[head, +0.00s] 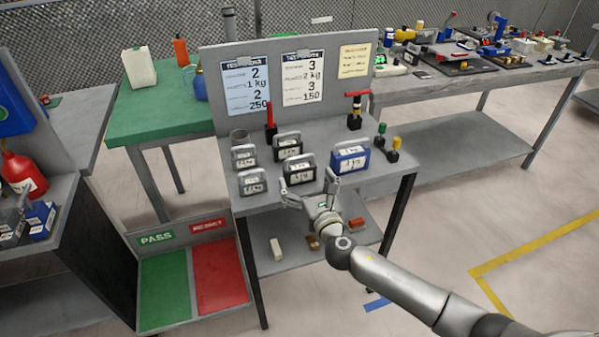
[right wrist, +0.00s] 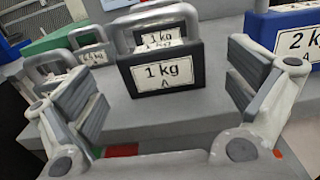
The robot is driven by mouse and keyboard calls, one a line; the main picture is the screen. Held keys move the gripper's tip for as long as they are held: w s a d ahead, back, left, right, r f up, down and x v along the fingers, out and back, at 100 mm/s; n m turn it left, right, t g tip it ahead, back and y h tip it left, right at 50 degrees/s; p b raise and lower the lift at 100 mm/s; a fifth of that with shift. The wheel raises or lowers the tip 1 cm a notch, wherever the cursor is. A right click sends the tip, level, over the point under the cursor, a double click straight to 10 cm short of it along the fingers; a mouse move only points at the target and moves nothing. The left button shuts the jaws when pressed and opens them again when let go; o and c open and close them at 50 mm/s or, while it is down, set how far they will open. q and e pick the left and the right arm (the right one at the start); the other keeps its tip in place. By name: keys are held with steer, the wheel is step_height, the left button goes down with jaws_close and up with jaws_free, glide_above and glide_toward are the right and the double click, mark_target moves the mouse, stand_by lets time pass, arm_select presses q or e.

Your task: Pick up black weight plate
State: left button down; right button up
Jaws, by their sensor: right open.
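The front one, labelled 1 kg A in the right wrist view (right wrist: 185,90), is at the middle of the group in the head view (head: 299,174). It stands upright. My right gripper (head: 309,189) is open and empty at the bench's front edge, facing this weight. In the right wrist view its fingers (right wrist: 166,95) lie left and right of the weight, apart from it. Another 1 kg weight (right wrist: 160,37) is partly hidden behind it. My left gripper is not in view.
A blue 2 kg weight (head: 350,160) stands close on the right, near the right finger in the wrist view (right wrist: 305,42). A grey board (head: 225,110) with printed sheets rises behind. Red and green pads (head: 218,275) lie lower left.

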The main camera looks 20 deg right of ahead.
mark_target(302, 173)
steer(key=w, duration=0.5)
steer(key=shift+a+f, duration=0.1)
steer(key=c, duration=1.8)
steer(key=shift+r, duration=0.2)
